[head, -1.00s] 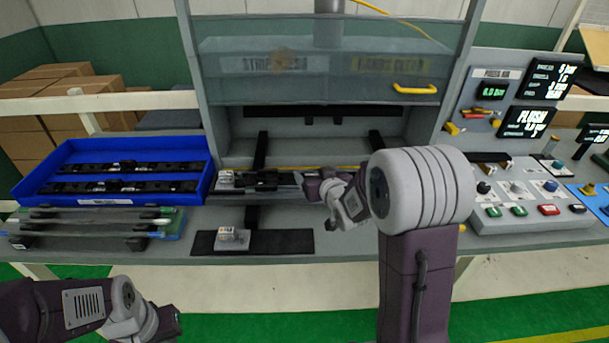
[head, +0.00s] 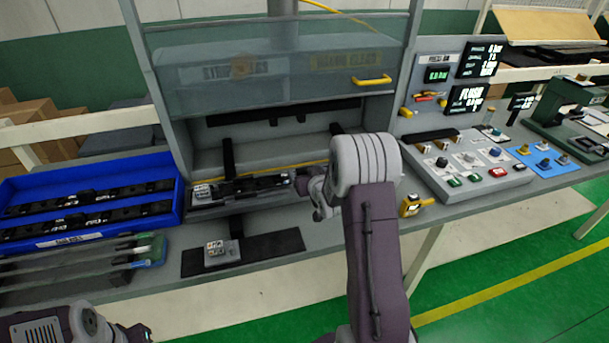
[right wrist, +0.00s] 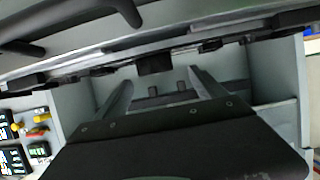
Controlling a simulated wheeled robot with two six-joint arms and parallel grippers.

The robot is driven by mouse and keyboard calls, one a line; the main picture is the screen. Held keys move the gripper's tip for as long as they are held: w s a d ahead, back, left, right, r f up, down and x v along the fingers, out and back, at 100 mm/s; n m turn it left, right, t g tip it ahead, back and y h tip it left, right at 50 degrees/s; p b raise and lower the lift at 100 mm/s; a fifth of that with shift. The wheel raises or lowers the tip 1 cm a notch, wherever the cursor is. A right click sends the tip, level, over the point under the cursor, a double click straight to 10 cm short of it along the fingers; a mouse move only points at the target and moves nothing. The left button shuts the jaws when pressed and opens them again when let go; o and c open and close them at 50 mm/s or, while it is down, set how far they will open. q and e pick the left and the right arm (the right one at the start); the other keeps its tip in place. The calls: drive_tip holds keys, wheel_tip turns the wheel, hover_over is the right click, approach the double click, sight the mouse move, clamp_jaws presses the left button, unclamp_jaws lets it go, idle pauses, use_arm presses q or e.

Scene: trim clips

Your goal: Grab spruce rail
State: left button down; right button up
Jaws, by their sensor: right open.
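Which one is the spruce rail I cannot tell for sure. My right gripper (head: 308,186) is at the right end of a dark rail assembly (head: 250,186) in the press, partly hidden by my arm. In the right wrist view its two fingers (right wrist: 162,95) are apart with nothing visibly held between them. My left gripper (head: 138,333) is low at the bottom left, away from the rails.
A blue bin (head: 60,238) with dark rails stands behind the rack. A dark mat (head: 270,246) with a small grey block (head: 221,252) lies before the press. The raised clear guard (head: 260,70) hangs above. A button panel (head: 465,165) stands on the right.

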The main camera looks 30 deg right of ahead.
sight(305, 169)
drive_tip(key=x, duration=0.3)
drive_tip(key=p+x, duration=0.1)
drive_tip(key=x, duration=0.1)
drive_tip(key=shift+d+f, duration=0.15)
drive_tip(key=shift+d, duration=0.15)
drive_tip(key=shift+s, duration=0.15)
drive_tip(key=c, duration=0.8)
clamp_jaws()
